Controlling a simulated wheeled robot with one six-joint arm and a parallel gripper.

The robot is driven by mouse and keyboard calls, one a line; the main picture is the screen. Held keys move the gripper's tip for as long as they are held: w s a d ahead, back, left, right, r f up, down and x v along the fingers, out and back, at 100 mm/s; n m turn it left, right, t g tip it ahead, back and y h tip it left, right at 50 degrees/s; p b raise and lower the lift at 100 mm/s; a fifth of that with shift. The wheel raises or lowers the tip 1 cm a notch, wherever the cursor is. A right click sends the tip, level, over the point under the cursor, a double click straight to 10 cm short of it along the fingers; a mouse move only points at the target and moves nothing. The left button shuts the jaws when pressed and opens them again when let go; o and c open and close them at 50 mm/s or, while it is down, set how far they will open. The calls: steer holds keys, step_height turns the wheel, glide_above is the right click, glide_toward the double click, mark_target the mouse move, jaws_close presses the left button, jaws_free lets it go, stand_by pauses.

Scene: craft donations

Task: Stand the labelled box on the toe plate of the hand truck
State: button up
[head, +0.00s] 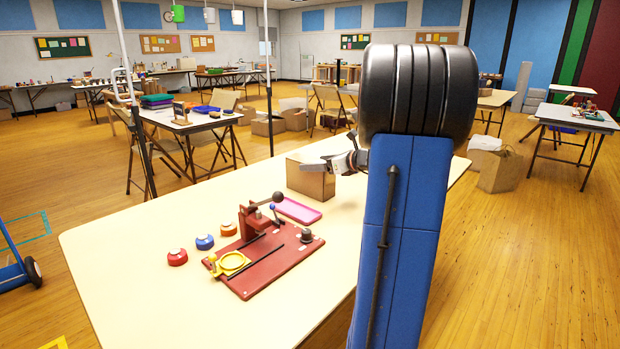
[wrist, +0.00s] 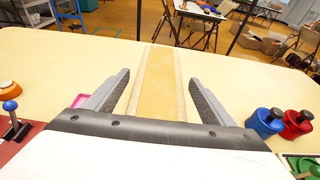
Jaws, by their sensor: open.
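A plain brown cardboard box (head: 309,181) stands on the cream table (head: 120,250), near its far middle. No label shows on the faces I see. My gripper (head: 337,162) is at the box's upper right side in the head view. In the wrist view the jaws (wrist: 160,76) are open, one finger on each side of the box (wrist: 159,92), with gaps showing between fingers and box. The blue hand truck (head: 14,272) is cut off at the left edge of the head view, on the floor; its toe plate is out of sight.
A red badge press (head: 266,262), a pink tray (head: 298,210) and several small coloured pieces (head: 204,242) lie on the near table. A side table (head: 190,120) with folding chairs stands behind. The floor between table and hand truck looks clear.

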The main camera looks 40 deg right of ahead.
steer(key=x, duration=0.3)
steer(key=shift+w+a+f, duration=0.1)
steer(key=shift+w+f, duration=0.15)
steer(key=shift+w, duration=0.1)
steer(key=c, duration=1.6)
steer(key=shift+r, duration=0.15)
step_height(320, 180, up, 10)
steer(key=shift+f, duration=0.1)
